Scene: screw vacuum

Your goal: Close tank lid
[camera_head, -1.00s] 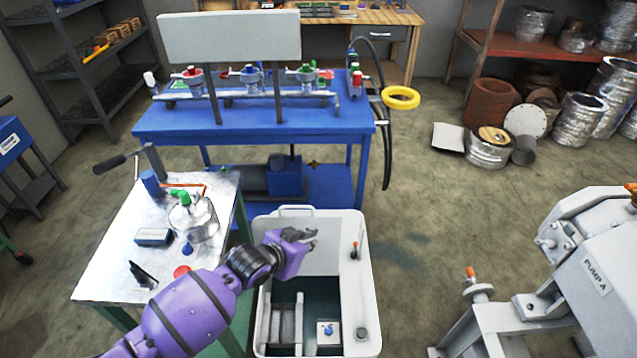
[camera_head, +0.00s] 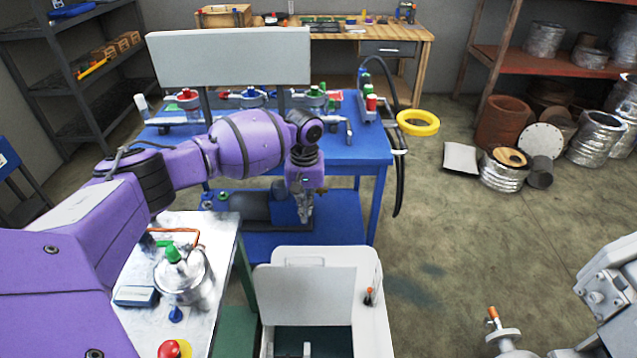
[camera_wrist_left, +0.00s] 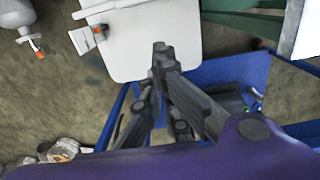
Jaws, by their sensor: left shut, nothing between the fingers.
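The white tank (camera_head: 374,335) stands at the bottom centre of the head view. Its pale lid (camera_head: 305,296) is raised at a tilt over the far part of the opening, and the dark interior shows below it. My left gripper (camera_head: 305,217) points down behind the tank's far edge, shut and empty, apart from the lid in the head view. In the left wrist view its fingers (camera_wrist_left: 160,62) lie by the edge of a broad white panel (camera_wrist_left: 145,35); whether they touch it I cannot tell. My right gripper is not in view.
A blue workbench (camera_head: 360,155) with valves and a grey panel stands behind my arm; its lower shelf (camera_head: 335,225) is beneath the gripper. A metal-topped table (camera_head: 215,240) with a canister (camera_head: 183,278) is left of the tank. Open floor (camera_head: 450,250) lies right.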

